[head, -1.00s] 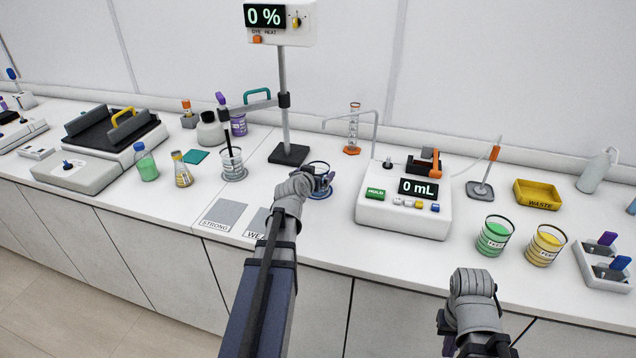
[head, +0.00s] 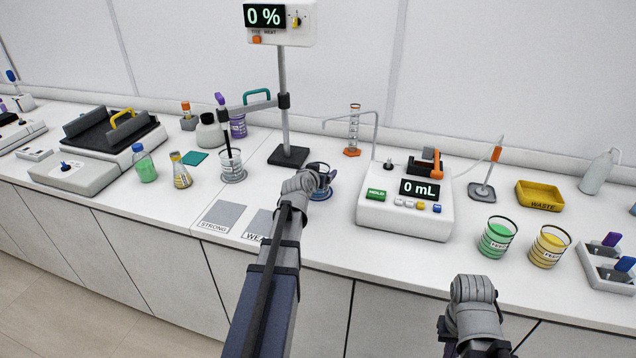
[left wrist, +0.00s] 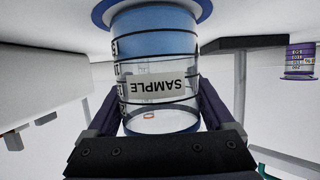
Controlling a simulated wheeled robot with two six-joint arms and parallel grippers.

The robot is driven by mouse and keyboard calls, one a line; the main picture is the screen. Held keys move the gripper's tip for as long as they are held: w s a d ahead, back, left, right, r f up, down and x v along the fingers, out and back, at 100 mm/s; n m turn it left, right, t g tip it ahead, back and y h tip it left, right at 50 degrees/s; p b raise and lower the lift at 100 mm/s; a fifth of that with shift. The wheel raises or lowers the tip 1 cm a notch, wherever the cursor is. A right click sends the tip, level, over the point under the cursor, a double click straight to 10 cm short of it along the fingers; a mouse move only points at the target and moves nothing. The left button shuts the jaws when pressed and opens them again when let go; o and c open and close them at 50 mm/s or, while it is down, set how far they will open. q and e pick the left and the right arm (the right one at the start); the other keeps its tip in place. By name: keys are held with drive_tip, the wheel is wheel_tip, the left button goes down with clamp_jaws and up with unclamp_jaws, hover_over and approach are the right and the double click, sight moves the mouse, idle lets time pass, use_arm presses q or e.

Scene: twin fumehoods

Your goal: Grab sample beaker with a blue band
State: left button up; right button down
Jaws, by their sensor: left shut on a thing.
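The sample beaker (left wrist: 155,62) is clear with black graduation marks, a white SAMPLE label and blue at its base end; it appears upside down in the left wrist view. In the head view the beaker (head: 322,170) stands between the stand and the dispenser, partly hidden by my left gripper (head: 326,178). It sits at a blue ring on the bench. My left gripper is shut on the beaker, with dark fingers on both sides of it in the left wrist view. My right arm shows at the lower right, but its fingertips are out of sight.
The stand's black base (head: 288,156) is just behind the beaker. The dispenser reading 0 mL (head: 405,205) stands to its right. The STRONG mat (head: 222,214) and the WEAK mat (head: 262,224) lie at the front left. A green beaker (head: 496,238) and a yellow beaker (head: 549,246) stand farther right.

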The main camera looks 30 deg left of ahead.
use_arm(q)
drive_tip(key=c, duration=0.5)
drive_tip(key=shift+o, duration=0.2)
drive_tip(key=shift+r, duration=0.1)
wheel_tip(320, 180, up, 10)
drive_tip(key=p, duration=1)
